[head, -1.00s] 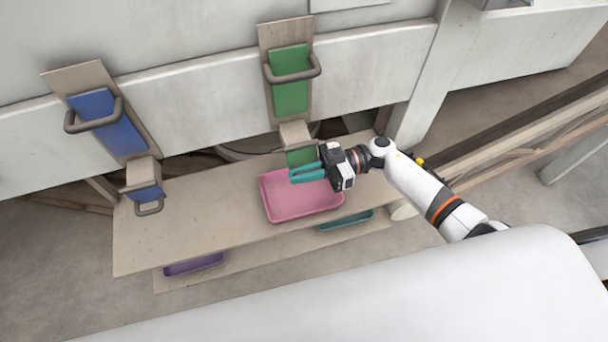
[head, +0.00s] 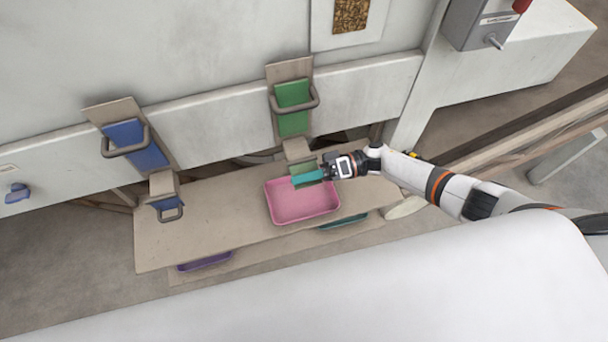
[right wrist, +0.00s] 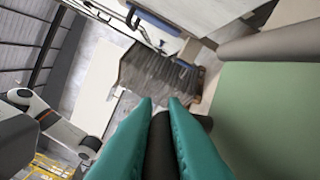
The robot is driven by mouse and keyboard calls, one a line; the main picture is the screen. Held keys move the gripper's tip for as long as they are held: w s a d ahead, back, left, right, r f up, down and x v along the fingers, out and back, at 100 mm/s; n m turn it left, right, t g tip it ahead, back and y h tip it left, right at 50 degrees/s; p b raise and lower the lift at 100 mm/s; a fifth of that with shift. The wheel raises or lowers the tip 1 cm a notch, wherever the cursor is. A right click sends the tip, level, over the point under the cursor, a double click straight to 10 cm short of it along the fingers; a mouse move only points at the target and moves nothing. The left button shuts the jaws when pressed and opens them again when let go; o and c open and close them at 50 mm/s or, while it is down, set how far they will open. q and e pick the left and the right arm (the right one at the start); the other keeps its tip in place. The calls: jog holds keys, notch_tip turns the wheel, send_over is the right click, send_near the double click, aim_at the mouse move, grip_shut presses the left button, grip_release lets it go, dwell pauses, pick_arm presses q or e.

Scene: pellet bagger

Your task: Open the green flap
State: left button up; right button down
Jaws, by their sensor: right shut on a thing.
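The green flap (head: 305,165) is at the mouth of a beige spout (head: 297,148), above the pink tray (head: 301,218), and hangs about upright. In the right wrist view a large green panel (right wrist: 265,120) fills the right side. My right gripper (head: 298,180) has teal fingers and is at the flap's front. In the right wrist view its fingertips (right wrist: 160,104) are shut on the flap's dark bar handle (right wrist: 160,150). The fingers hide most of the handle in the head view. My left gripper is not in view.
A green slide plate (head: 292,108) with a bar handle is above the spout. A blue plate (head: 136,144) and a blue flap (head: 165,201) are at the left. The beige shelf (head: 220,220) is bare left of the tray. A rail (head: 500,152) runs at the right.

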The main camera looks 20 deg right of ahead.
jog(key=shift+w+r+m+p, duration=0.35)
jog(key=shift+r+m+p, duration=0.25)
jog(key=shift+m, duration=0.5)
jog(key=c, duration=1.5)
grip_release()
jog(key=shift+d, duration=0.1)
